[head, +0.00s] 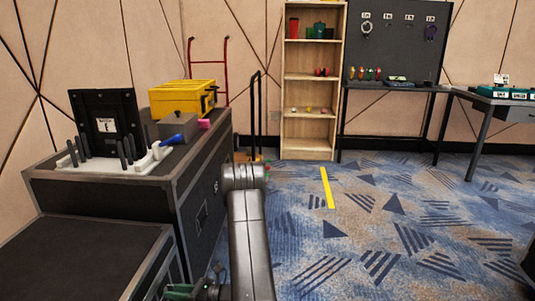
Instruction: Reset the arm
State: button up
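My grey arm (250,240) rises from the bottom edge to a bent joint near the picture's middle, just right of the large black case. A small dark and green part shows at the bottom edge, left of the arm link; I cannot tell what it is. No gripper fingers show, so I cannot see whether my gripper is open or holds anything.
A black flight case (120,205) at left carries a yellow toolbox (182,97), a white rack (112,163) and a black panel (105,122). A lower case (80,262) stands in front. Behind are a wooden shelf (310,145) and tables. Carpet at right is mostly clear.

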jog(key=m+p, duration=0.2)
jog(key=m, duration=0.4)
jog(key=shift+m+p, duration=0.3)
dwell(0.3)
